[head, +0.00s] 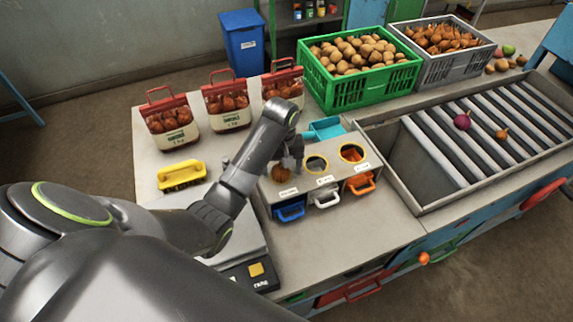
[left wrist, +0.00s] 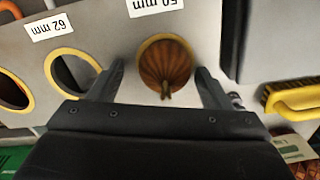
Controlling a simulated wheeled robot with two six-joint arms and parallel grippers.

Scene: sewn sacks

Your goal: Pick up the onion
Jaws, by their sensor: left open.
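A brown onion (head: 281,174) sits in the leftmost hole of the grey sizing box (head: 305,178). In the left wrist view the onion (left wrist: 168,62) fills the hole labelled 50 mm, its dry tip toward me. My left gripper (head: 290,163) is over this end of the box. In the left wrist view its two fingers (left wrist: 160,68) stand apart, one on each side of the onion, with nothing held. I cannot tell whether they touch it. My right gripper is not in view.
Two other ringed holes, with coloured handles below, are beside the onion. A yellow-handled brush (head: 181,175) and red-topped onion bags (head: 228,104) stand left. A green potato crate (head: 345,97) is behind. A red onion (head: 462,121) and a small brown onion (head: 502,134) lie on rollers.

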